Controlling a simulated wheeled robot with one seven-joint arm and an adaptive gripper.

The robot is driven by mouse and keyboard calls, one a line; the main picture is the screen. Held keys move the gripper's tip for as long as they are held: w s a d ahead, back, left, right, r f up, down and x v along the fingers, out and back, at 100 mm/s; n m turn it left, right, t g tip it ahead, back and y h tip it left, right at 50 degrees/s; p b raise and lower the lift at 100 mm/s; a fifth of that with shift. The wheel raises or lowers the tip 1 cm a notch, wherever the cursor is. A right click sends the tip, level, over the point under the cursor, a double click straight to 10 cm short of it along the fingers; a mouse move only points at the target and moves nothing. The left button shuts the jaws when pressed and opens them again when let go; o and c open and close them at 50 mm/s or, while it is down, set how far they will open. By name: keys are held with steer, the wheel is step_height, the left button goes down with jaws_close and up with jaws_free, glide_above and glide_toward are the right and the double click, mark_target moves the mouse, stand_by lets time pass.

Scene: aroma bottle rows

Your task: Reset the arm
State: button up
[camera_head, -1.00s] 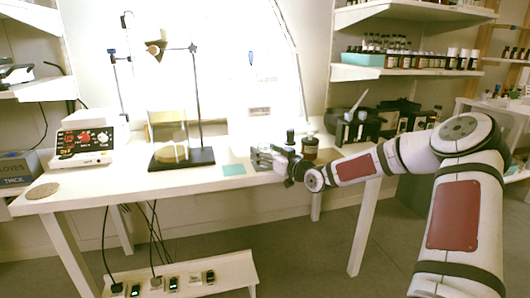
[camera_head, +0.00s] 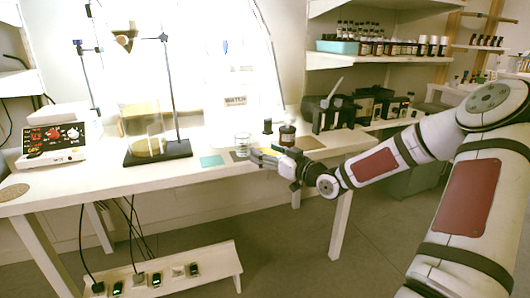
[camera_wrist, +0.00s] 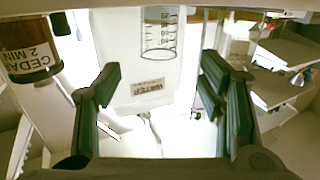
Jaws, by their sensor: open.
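My gripper (camera_head: 262,158) is over the front part of the white table, its fingers pointing left in the head view. In the wrist view the two dark fingers (camera_wrist: 160,72) are spread apart with nothing held between them. A clear glass beaker (camera_head: 243,142) stands just beyond the fingers. It also shows in the wrist view (camera_wrist: 160,38) with graduation marks, ahead of the gap and apart from the fingers. A brown bottle (camera_head: 287,135) stands behind my wrist; the wrist view shows a brown bottle labelled "CEDAR 2 MIN" (camera_wrist: 30,62) at the left.
A small dark bottle (camera_head: 267,126) stands beside the brown one. A teal square (camera_head: 211,161) lies on the table (camera_head: 120,180). A lab stand (camera_head: 170,90) with a glass vessel is further left, then a control box (camera_head: 52,140). Black holders (camera_head: 330,113) stand at the right.

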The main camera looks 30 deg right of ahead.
stand_by(0.3)
steer(key=s+a+f+n+g+h, duration=0.2)
steer(key=s+a+f+g+h, duration=0.15)
steer(key=a+f+g, duration=0.45)
steer(key=s+a+r+m+g, duration=0.1)
steer(key=s+a+r+g, duration=0.4)
steer(key=s, duration=0.9)
steer(key=s+a+r+m+g, duration=0.15)
steer(key=s+a+r, duration=0.35)
steer(key=s, duration=0.9)
steer(key=s+a+r+m+g, duration=0.25)
steer(key=s+a, duration=0.45)
steer(key=s, duration=0.7)
step_height(320, 180, up, 32)
steer(key=d+n+t+p, duration=0.1)
steer(key=t+p, duration=0.2)
steer(key=p, duration=2.7)
